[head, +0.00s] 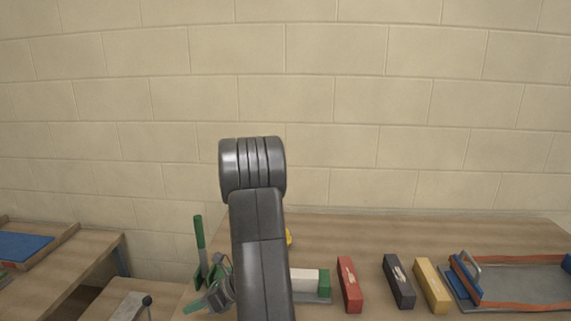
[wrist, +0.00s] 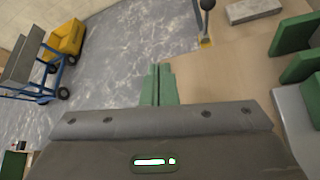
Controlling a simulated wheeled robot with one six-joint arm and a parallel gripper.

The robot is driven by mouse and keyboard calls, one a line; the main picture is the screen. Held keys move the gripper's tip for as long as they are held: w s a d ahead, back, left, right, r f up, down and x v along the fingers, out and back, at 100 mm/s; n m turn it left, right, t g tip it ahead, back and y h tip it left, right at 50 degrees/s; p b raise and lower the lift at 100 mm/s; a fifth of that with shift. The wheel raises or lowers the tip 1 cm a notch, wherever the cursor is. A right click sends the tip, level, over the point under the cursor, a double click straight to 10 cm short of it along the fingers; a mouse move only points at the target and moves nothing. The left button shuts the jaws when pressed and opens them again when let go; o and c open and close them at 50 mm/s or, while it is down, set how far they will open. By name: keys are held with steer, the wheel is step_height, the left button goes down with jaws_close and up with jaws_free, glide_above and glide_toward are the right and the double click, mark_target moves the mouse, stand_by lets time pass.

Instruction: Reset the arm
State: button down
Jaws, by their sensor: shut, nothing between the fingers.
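My gripper (head: 194,305) is at the lower left of my dark arm in the head view, over the left end of the bench, with its green fingers pointing left. In the wrist view its green fingers (wrist: 158,82) lie side by side, closed with nothing between them. They appear above the floor close to the bench edge. My arm stands bent in the middle of the head view and hides part of the bench (head: 380,235).
A tool with a green upright handle (head: 199,232) stands close to my gripper. Red (head: 349,285), dark (head: 399,281) and yellow (head: 431,286) blocks and a grey tray (head: 525,280) lie to the right. A yellow tub (wrist: 66,40) sits at left in the wrist view.

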steer(key=shift+s+f, duration=0.2)
steer(key=shift+f, duration=0.4)
steer(key=shift+s+d+f, duration=0.15)
steer(key=shift+d+f, duration=0.05)
steer(key=shift+f, duration=0.25)
